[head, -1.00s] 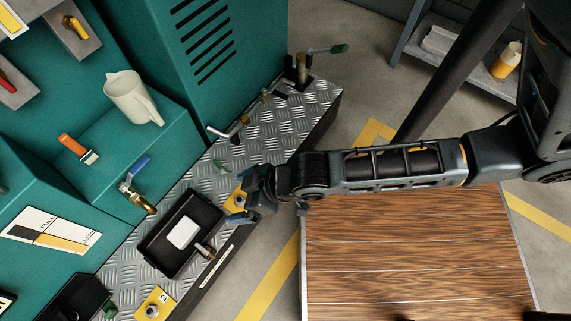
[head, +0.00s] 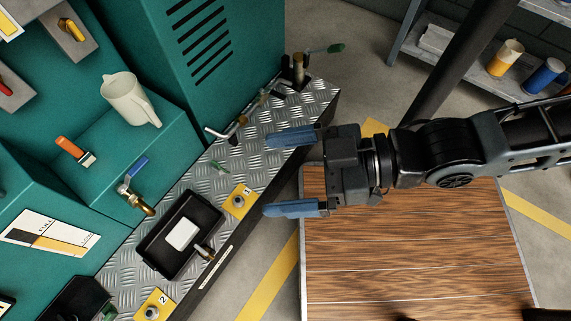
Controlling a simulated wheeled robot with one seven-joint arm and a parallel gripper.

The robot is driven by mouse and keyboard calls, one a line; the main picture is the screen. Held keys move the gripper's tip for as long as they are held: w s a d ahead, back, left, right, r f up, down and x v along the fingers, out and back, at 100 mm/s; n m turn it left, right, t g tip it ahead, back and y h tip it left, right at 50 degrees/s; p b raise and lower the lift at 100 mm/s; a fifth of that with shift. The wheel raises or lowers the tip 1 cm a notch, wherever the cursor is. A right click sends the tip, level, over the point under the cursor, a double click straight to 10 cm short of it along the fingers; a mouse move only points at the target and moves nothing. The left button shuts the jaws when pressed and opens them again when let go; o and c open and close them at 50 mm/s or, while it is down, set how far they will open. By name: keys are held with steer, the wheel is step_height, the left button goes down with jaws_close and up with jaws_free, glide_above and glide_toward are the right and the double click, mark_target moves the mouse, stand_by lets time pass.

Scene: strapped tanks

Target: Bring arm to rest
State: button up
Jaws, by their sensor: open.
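My gripper (head: 293,173) is in the head view, right of the metal bench. Its two blue-tipped fingers are spread wide and point left. Nothing is between them. The upper finger overlaps the edge of the tread-plate bench top (head: 272,118) in the picture; I cannot tell its height above it. My arm (head: 455,150) reaches in from the right, above the wood-slatted surface (head: 415,240).
A black tray (head: 150,253) holding a white block (head: 182,234) lies on the bench. Yellow plates (head: 238,201) and (head: 153,305) flank it. A beige pitcher (head: 128,102) stands on the teal ledge beside valves with orange (head: 75,150) and blue (head: 134,173) handles. A shelf (head: 460,62) stands at upper right.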

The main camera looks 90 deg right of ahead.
step_height(320, 180, up, 23)
steer(key=p, duration=2.3)
steer(key=shift+r, duration=0.1)
